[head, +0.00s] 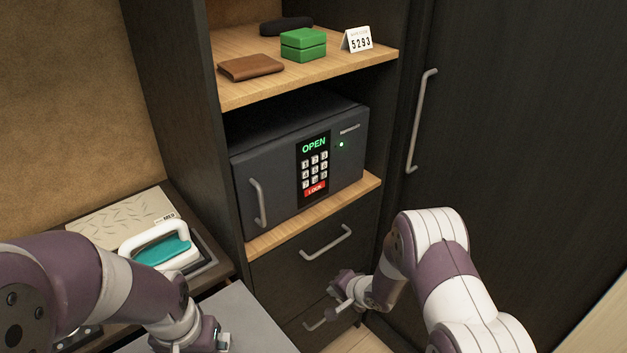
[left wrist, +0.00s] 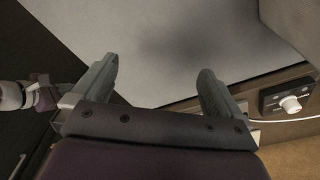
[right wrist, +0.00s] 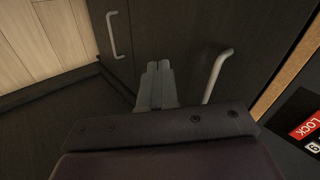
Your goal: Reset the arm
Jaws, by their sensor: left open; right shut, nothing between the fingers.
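My right gripper (head: 340,297) is low in front of the drawers under the safe. In the right wrist view its two fingers (right wrist: 156,88) are together, with nothing between them. My left arm comes in at the lower left of the head view, with the left gripper (head: 218,342) near the bottom edge. In the left wrist view the left gripper (left wrist: 160,88) is open and empty above a pale grey surface (left wrist: 190,40).
The safe (head: 275,160) reads OPEN, its door looking closed. Drawer handles (head: 326,243) and a tall door handle (head: 420,120) stick out near my right arm.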

